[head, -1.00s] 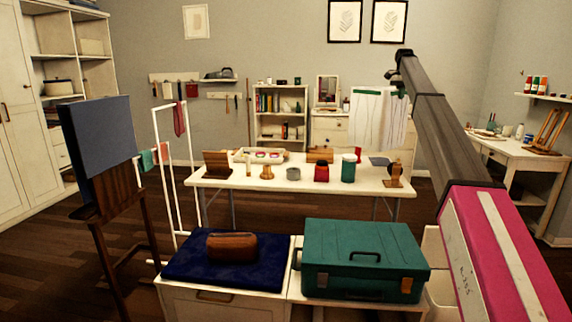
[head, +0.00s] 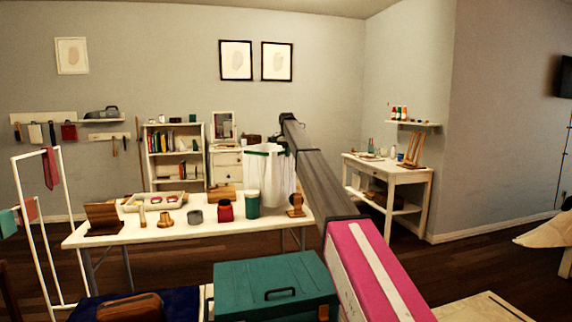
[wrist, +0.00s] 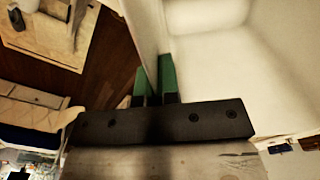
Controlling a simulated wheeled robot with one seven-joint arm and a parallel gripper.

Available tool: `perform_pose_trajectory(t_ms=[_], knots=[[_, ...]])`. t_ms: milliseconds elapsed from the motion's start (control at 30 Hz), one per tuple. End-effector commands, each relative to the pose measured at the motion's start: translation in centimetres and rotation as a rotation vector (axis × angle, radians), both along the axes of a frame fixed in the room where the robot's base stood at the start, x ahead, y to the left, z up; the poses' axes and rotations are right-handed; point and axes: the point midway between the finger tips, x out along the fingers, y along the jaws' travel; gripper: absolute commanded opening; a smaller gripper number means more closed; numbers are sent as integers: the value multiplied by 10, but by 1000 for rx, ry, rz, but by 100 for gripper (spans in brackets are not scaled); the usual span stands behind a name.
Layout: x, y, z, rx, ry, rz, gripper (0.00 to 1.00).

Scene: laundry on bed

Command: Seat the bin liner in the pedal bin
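The bin liner (head: 270,182) is a white, translucent bag hanging from my gripper (head: 266,152) in the head view, in front of the far end of the white table. In the wrist view my gripper (wrist: 154,75) has its two green fingers close together, with the liner's thin wall pinched between them. The liner (wrist: 225,85) fills the right of that view, its pale inside showing. I cannot make out a pedal bin in either view.
A white folding table (head: 150,234) carries several jars and wooden things. A teal toolbox (head: 250,272) and a brown bag (head: 130,308) are in front. A white desk (head: 400,172) stands at the right wall.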

Motion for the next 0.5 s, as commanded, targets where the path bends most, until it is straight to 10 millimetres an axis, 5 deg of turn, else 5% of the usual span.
perform_pose_trajectory(t_ms=[500], knots=[[-1,0,-48,0,0,0,0]])
